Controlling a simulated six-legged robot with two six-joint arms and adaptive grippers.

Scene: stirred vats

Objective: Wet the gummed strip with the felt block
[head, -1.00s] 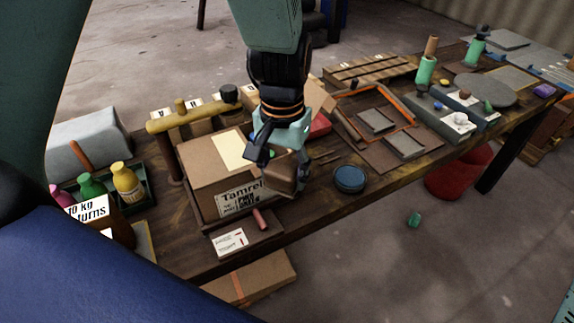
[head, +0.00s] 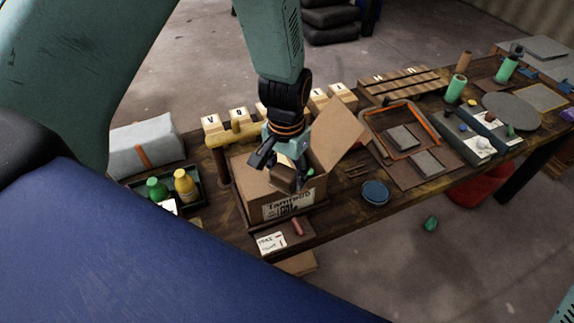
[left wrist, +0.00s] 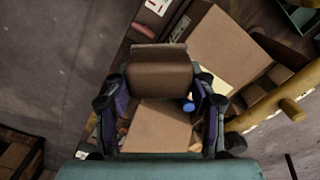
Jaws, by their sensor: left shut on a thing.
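My left gripper (head: 280,160) is shut on a brown block, which I take to be the felt block (head: 283,179). It hangs over the cardboard box (head: 248,190), and I cannot tell whether it touches it. In the left wrist view the block (left wrist: 158,76) sits between the fingers, above the box's flaps (left wrist: 225,48). A pale strip (left wrist: 208,79), perhaps the gummed strip, shows partly there beside the right finger; in the head view the arm seems to hide it.
One box flap (head: 338,134) stands up at right. A round blue dish (head: 375,192) is right of the box. A yellow-brown bar (head: 232,134) stands behind left, near a tray of bottles (head: 186,184). A card (head: 270,242) lies in front.

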